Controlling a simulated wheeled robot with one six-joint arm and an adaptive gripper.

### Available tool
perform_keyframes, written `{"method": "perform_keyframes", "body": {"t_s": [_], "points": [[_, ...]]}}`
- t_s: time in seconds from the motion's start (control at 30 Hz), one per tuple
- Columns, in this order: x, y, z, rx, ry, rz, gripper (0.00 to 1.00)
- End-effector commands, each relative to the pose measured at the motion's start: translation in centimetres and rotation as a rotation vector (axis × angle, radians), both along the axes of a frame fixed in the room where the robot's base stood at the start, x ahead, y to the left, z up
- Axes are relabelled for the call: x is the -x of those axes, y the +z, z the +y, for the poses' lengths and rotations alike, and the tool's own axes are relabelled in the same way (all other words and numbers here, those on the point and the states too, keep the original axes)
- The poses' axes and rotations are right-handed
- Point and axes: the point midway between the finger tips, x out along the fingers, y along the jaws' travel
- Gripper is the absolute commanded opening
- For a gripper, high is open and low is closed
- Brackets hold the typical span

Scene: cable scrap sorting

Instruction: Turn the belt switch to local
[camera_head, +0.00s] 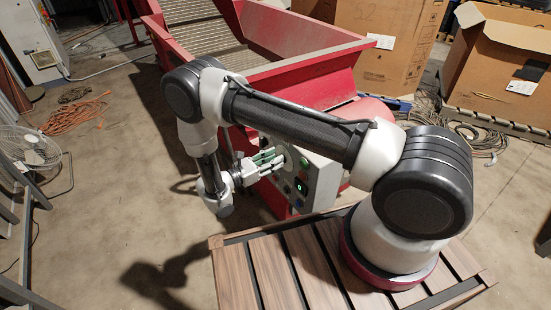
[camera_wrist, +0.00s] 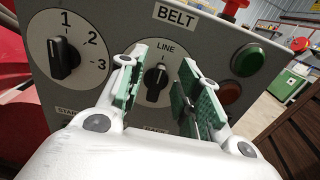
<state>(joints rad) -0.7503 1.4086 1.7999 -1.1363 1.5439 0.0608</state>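The belt switch (camera_wrist: 156,78) is a black rotary knob on a pale round dial on the grey control panel (camera_wrist: 105,40), below a "BELT" label. "LINE" is printed above it, and its white mark points up, near that word. Lettering below the dial is mostly hidden by my gripper. In the wrist view my gripper (camera_wrist: 160,75) is open, with its green-padded fingers either side of the knob and visible gaps between. In the head view my gripper (camera_head: 268,160) is at the panel's face (camera_head: 325,185), and the knob cannot be made out there.
Left of the belt switch is another black knob (camera_wrist: 63,58) marked 1, 2, 3. To the right are a green button (camera_wrist: 247,60) and a red button (camera_wrist: 229,91). A red-knobbed part (camera_wrist: 234,8) tops the panel. The red conveyor hopper (camera_head: 310,75) stands behind the panel.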

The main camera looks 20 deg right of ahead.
Motion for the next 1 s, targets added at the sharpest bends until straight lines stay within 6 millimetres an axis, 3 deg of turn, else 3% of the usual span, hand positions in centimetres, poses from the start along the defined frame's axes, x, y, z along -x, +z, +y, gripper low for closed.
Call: {"method": "perform_keyframes", "body": {"t_s": [0.13,0.4,0.6,1.0], "points": [[-0.31,0.00,-1.13,-0.001,-0.001,0.000,0.34],[-0.36,0.00,-1.28,-0.001,-0.001,0.000,0.34],[-0.36,0.00,-1.27,-0.001,-0.001,0.000,0.00],[-0.26,-0.02,-1.28,-0.013,-0.001,-0.036,0.00]]}}
